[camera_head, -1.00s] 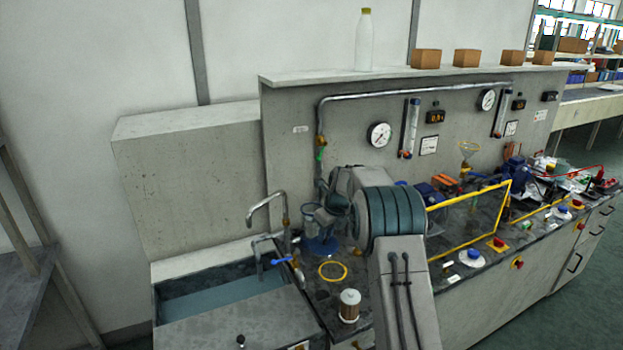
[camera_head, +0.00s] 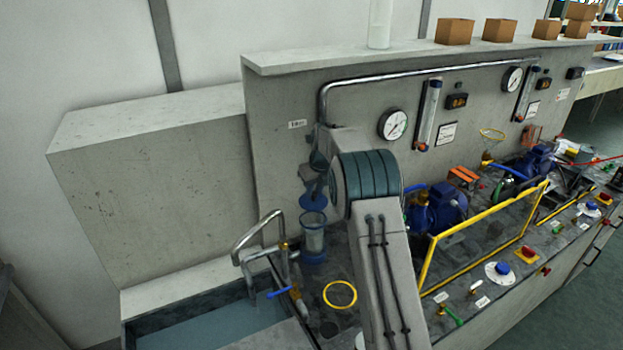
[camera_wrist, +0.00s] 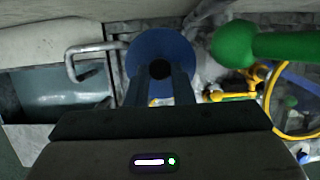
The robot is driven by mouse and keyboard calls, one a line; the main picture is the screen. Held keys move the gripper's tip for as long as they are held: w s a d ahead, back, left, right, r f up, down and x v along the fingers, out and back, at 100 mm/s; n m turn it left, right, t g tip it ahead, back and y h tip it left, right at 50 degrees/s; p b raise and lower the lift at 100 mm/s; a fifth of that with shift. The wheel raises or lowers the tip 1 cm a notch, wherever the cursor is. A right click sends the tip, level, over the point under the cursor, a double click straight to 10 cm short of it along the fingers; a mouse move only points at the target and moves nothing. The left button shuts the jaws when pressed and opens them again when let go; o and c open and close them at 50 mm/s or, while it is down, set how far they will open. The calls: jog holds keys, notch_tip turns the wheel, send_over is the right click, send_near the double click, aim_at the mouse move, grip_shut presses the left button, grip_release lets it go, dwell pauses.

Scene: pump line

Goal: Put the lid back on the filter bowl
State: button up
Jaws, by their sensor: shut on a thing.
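My gripper (camera_head: 318,172) is shut on the dark knob (camera_wrist: 160,69) of the blue lid (camera_head: 313,202). In the wrist view the lid (camera_wrist: 150,48) is a broad blue disc beyond the two fingers. The clear filter bowl (camera_head: 313,238) stands upright on the bench near the back wall, with a blue foot. In the head view the lid is just above the bowl's rim. I cannot tell whether they touch. The bowl is hidden behind the lid in the wrist view. A yellow ring (camera_head: 340,295) lies flat on the bench in front of the bowl.
The sink (camera_head: 215,325) and its bent tap (camera_head: 258,236) are left of the bowl. A green rounded handle (camera_wrist: 240,45) is close at the right in the wrist view. A blue pump (camera_head: 438,207) and yellow guard frame (camera_head: 480,235) stand to the right.

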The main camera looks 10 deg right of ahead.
aim_at(315, 202)
jog(key=shift+a+f+b, duration=0.1)
jog(key=shift+f+b, duration=0.6)
jog(key=shift+f, duration=0.05)
notch_tip(315, 202, down, 3)
jog(key=shift+f+b, duration=0.1)
jog(key=shift+b, duration=1.1)
jog(key=shift+f+b, duration=0.35)
jog(key=shift+f, duration=0.45)
jog(key=shift+r+p, duration=0.1)
jog(key=shift+p, duration=0.3)
jog(key=shift+f, duration=0.2)
dwell(0.5)
jog(key=o, duration=1.4)
